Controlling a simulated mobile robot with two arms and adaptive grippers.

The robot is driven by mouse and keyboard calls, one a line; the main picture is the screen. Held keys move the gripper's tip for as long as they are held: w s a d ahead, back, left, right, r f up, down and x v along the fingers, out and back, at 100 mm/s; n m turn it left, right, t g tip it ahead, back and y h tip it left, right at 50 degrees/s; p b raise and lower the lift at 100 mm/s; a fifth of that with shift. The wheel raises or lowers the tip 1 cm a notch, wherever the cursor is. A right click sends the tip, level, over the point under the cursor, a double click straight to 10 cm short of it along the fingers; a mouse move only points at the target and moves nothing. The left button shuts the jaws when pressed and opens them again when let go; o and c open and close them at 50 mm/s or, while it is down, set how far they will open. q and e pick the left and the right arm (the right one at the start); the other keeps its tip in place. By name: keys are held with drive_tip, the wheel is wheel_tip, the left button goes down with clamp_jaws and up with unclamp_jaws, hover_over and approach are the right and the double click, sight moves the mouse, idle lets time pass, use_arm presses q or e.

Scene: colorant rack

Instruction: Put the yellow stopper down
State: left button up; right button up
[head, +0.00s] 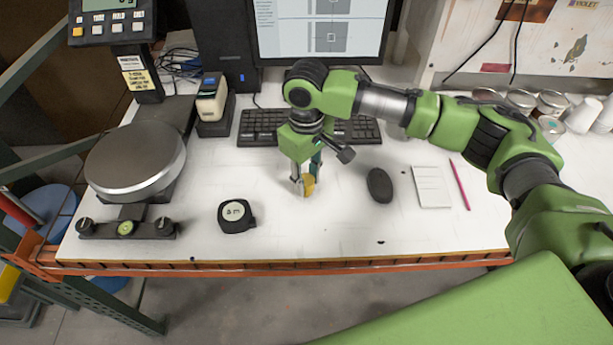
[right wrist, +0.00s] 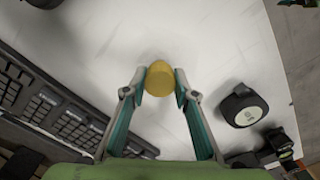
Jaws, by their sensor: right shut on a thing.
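The yellow stopper (head: 308,185) is between the fingers of my right gripper (head: 305,183), over the white table in front of the keyboard. In the right wrist view the stopper (right wrist: 159,79) shows as a rounded yellow piece, with the fingertips of my right gripper (right wrist: 160,88) shut on its two sides. I cannot tell for sure whether its underside touches the table. My left gripper is in neither view.
The white table (head: 290,235) is clear in front of the gripper. A black tape measure (head: 236,216) lies to the left, a black mouse (head: 380,185) to the right, and a keyboard (head: 262,128) behind. A scale with a round metal plate (head: 135,160) stands far left.

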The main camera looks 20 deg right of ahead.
drive_tip(key=o, duration=0.7)
drive_tip(key=shift+f, duration=0.15)
drive_tip(key=shift+o, duration=1)
